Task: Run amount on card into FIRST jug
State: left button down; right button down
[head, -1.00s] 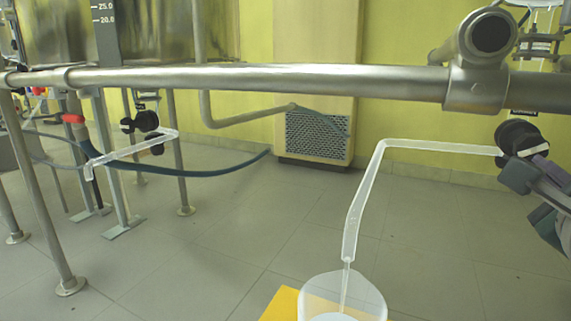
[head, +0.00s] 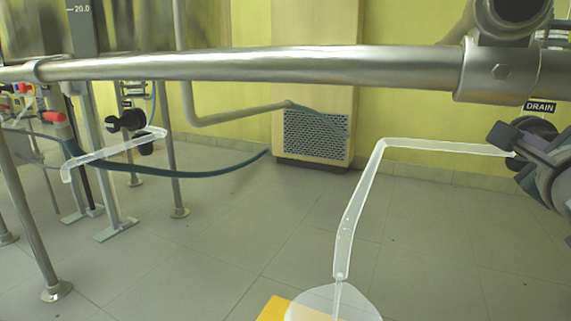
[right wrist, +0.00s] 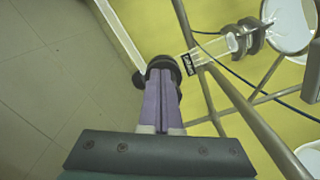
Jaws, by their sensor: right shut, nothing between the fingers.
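A clear bent drain tube (head: 362,195) runs from a black valve knob (head: 536,127) at the right and points down at its free end. A thin clear stream falls from it into a translucent jug (head: 335,303). The jug is cut off by the lower edge, so its level and marks are hidden. It stands at a yellow surface (head: 272,311). My right gripper (head: 518,148) is at the knob. In the right wrist view its purple fingers (right wrist: 161,84) are shut together, with their tips against or just beside the black knob (right wrist: 163,68). My left gripper is not in view.
A thick metal rail (head: 250,64) crosses above the tube, with a clamp joint (head: 500,70) at right. A DRAIN label (head: 541,106) is behind the knob. A second clear tube (head: 115,150) and a blue hose (head: 215,170) are at left. The middle floor is bare.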

jog(key=shift+d, duration=0.3)
dwell(0.6)
jog(key=shift+s+d+f+p, duration=0.1)
jog(key=shift+f+p, duration=0.05)
jog(key=shift+p, duration=0.15)
dwell(0.3)
jog(key=shift+s+d+r+p, duration=0.15)
jog(key=shift+r+p, duration=0.75)
jog(key=shift+p, duration=1.5)
jog(key=p+v, duration=0.2)
jog(key=v, duration=0.4)
